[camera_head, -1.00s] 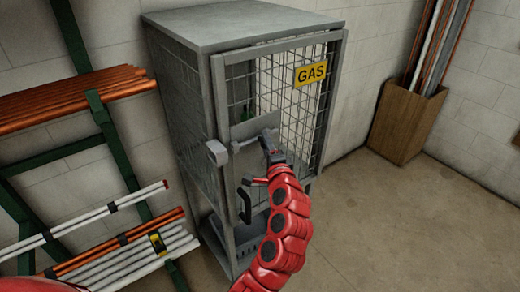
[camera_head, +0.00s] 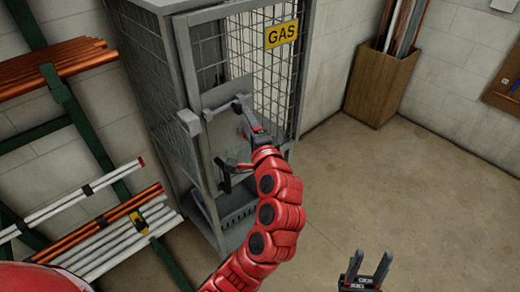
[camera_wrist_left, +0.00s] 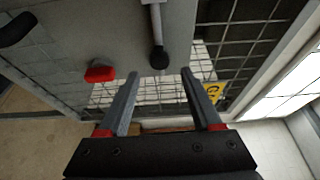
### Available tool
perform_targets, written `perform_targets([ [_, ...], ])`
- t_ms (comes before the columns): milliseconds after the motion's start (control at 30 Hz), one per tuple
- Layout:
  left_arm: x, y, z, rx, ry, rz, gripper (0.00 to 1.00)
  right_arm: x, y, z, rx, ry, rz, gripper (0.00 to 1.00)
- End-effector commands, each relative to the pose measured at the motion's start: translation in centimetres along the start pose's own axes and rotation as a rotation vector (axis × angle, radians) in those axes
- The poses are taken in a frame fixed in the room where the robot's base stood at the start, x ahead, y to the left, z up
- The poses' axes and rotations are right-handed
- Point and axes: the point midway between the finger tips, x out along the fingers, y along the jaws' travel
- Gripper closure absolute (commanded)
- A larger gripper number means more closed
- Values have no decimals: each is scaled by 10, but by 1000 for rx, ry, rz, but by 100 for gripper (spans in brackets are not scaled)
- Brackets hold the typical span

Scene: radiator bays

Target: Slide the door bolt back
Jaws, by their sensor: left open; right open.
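The grey mesh gas cage (camera_head: 160,60) has a door with a plate carrying a pale horizontal bolt (camera_head: 216,108). The bolt ends at a grey block on the frame at left. In the left wrist view a pale bar with a dark rounded end (camera_wrist_left: 158,57) points down toward the gap between my fingers. My left gripper (camera_head: 243,107) is at the bolt's right end, partly hiding it; its open fingers (camera_wrist_left: 160,78) lie either side of that dark end, without visible contact. My right gripper (camera_head: 371,264) is open and empty over the floor at lower right.
A black door handle (camera_head: 230,178) sits below the bolt. A red knob-like piece (camera_wrist_left: 99,73) shows beside the left finger in the wrist view. A pipe rack (camera_head: 85,130) stands left, a wooden bin (camera_head: 378,88) behind right. The floor right of the cage is clear.

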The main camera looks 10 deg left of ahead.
Motion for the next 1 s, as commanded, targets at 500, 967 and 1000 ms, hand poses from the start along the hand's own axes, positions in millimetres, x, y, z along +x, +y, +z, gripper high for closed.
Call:
perform_targets([
  [500, -104, 2, -1, 3, 1, 1, 34, -30, -2, 5, 0, 0, 0, 50],
  [967, -108, 1, 0, 1, 0, 2, 34, -30, -2, 5, 0, 0, 0, 50],
  [1000, -108, 1, 0, 2, 0, 2, 34, -30, -2, 5, 0, 0, 0, 50],
])
